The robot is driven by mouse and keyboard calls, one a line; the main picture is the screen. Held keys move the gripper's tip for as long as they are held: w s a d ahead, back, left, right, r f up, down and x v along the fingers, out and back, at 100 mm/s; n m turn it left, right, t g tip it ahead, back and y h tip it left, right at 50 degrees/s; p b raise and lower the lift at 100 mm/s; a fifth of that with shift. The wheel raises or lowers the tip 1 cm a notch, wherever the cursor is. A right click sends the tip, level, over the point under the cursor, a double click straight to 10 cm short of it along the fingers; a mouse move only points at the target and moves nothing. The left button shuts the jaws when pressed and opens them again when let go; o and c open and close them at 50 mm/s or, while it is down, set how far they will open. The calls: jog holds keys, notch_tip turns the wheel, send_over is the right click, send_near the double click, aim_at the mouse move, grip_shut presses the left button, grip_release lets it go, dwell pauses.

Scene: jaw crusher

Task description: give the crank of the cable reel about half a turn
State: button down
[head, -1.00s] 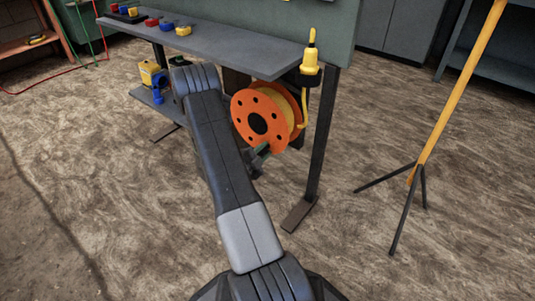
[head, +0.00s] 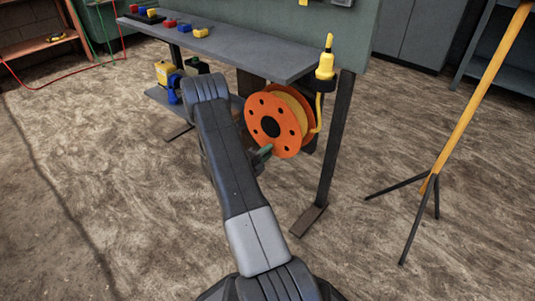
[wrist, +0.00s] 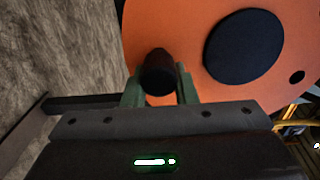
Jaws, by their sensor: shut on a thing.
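The cable reel (head: 288,115) has an orange disc with a dark hub and holes, and yellow cable wound behind it. It hangs under the right end of the bench. In the wrist view the orange disc (wrist: 195,45) fills the upper right, with its black hub (wrist: 243,46). The crank's dark round knob (wrist: 158,74) stands out from the disc. My gripper (wrist: 160,88) has its green fingers on either side of the knob, shut on it. In the head view my gripper (head: 263,152) is at the reel's lower left edge, partly hidden by my arm.
The bench top (head: 225,52) overhangs the reel. A bench leg (head: 334,140) stands just right of it. A yellow pole on a dark tripod (head: 436,178) stands farther right. A yellow and blue item (head: 169,78) sits on the lower shelf. The floor in front is clear.

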jog(key=c, duration=1.2)
grip_release()
jog(key=shift+o, duration=0.2)
jog(key=shift+s+a, duration=0.1)
jog(key=p+v, duration=0.3)
jog(key=v, duration=1)
jog(key=shift+s+p, duration=0.25)
jog(key=shift+p, duration=0.1)
jog(key=shift+a, duration=0.1)
jog(key=b+x, duration=0.3)
jog(key=x, duration=1.1)
jog(key=shift+a+b, duration=0.1)
jog(key=shift+b, duration=0.3)
jog(key=shift+s, duration=0.1)
